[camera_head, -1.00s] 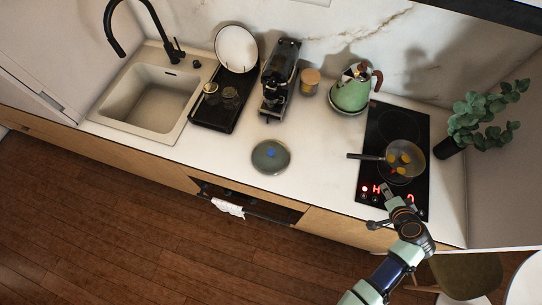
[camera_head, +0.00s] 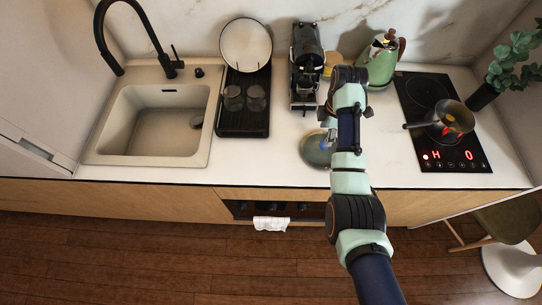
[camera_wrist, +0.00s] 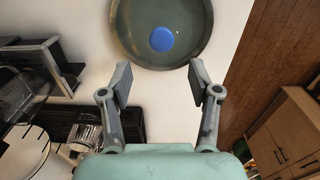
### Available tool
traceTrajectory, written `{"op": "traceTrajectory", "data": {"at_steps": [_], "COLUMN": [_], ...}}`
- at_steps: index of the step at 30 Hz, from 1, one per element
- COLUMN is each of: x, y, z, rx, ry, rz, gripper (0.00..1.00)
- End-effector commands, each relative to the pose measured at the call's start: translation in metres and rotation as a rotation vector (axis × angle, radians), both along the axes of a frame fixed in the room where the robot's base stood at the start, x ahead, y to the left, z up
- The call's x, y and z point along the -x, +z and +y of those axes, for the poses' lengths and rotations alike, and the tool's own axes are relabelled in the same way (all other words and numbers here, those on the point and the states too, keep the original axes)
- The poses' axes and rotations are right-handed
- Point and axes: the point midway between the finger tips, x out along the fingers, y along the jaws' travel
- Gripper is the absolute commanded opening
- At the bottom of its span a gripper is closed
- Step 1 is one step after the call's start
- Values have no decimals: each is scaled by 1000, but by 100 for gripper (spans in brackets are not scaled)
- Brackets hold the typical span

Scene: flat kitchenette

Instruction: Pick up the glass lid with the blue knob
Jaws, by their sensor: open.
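The glass lid (camera_wrist: 130,36) is round and dark grey-green, and its blue knob (camera_wrist: 163,39) shows near the top of the wrist view. In the head view the lid (camera_head: 314,150) lies on the white counter, partly hidden behind my arm; its knob is not clear there. My gripper (camera_wrist: 158,82) is open and empty. In the wrist view its two fingertips are just short of the lid's near rim, with the knob beyond them. How high the gripper is above the lid I cannot tell.
A black coffee machine (camera_head: 306,68) stands behind the lid. A drying rack with glasses (camera_head: 244,108) is to the left, beside the sink (camera_head: 155,122). A pan (camera_head: 447,119) sits on the hob (camera_head: 421,88) at right. The front counter is clear.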

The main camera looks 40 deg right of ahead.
Motion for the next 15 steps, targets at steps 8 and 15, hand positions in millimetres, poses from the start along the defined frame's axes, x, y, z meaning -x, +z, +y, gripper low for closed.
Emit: {"op": "traceTrajectory", "data": {"at_steps": [8,15], "x": [2,2], "y": [-10,-28], "z": [1,0], "rx": [-5,-4], "ry": [40,39], "rz": [21,18], "gripper": [62,62]}}
